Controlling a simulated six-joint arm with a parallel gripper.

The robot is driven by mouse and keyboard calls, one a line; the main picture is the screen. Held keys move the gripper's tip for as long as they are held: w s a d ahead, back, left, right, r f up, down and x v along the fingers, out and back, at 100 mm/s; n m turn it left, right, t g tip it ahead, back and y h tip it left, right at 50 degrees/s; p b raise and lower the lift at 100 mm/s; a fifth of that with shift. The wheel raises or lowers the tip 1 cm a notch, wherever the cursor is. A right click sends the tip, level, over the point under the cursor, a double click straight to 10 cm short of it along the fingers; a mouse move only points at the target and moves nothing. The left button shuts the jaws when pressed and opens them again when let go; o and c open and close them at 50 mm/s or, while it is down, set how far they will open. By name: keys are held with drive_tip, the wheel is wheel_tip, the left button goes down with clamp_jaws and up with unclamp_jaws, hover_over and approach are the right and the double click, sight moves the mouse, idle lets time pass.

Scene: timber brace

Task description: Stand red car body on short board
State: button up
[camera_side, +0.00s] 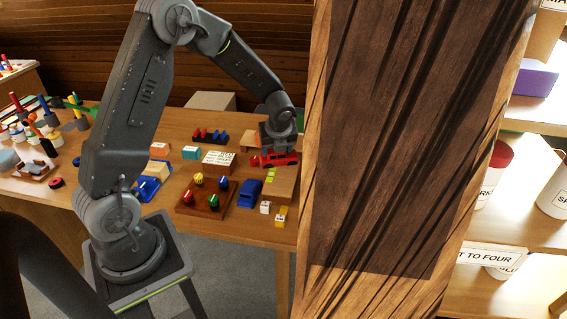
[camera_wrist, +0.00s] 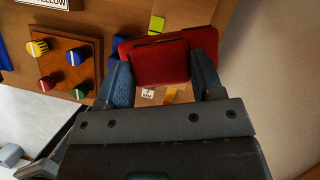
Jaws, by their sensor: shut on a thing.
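The red car body (camera_side: 284,160) is between the fingers of my gripper (camera_side: 279,149), which is shut on it. In the wrist view the red car body (camera_wrist: 158,60) fills the space between the two blue-grey fingertips of my gripper (camera_wrist: 163,76). A pale wooden piece (camera_side: 284,184), which looks like the short board, is under and in front of the car in the side view. I cannot tell whether the car touches it. The timber post hides what is to its right.
Yellow-green pieces (camera_side: 270,175) lie beside the pale wood. A large timber post (camera_side: 390,150) blocks the side view.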

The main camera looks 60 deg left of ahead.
sight(284, 159)
drive_tip(key=shift+w+d+f, duration=0.7)
drive_tip(key=shift+w, duration=0.05)
drive_tip(key=shift+f, duration=1.9)
drive_tip(key=shift+f, duration=0.15)
drive_tip(key=o, duration=0.9)
drive_tip(key=shift+o, duration=0.2)
